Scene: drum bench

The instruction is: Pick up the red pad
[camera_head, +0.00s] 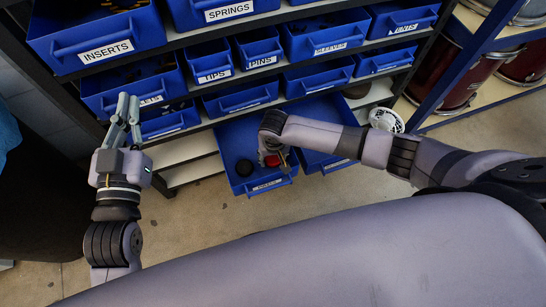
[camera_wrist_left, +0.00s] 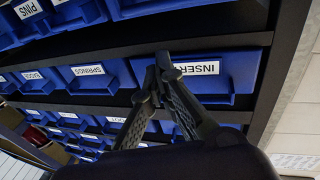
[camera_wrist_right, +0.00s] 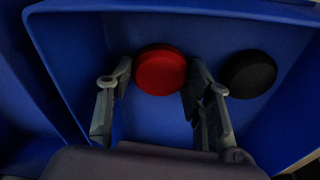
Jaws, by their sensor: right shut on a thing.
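The red pad (camera_wrist_right: 160,70) is a round disc in an open blue bin. It also shows in the head view (camera_head: 272,160), partly covered by my right gripper. My right gripper (camera_wrist_right: 157,82) reaches down into the bin with its fingers on either side of the red pad, shut on it. The pad appears still low in the bin; I cannot tell whether it touches the floor. My left gripper (camera_head: 128,108) is in front of the shelf at the left, empty. Its fingertips meet in the left wrist view (camera_wrist_left: 157,66).
A black round pad (camera_wrist_right: 248,74) lies in the same pulled-out blue bin (camera_head: 233,136), right of the red pad in the right wrist view. Labelled blue bins, such as INSERTS (camera_head: 100,37), fill the dark shelf above. Red drums (camera_head: 448,75) stand on a rack at right.

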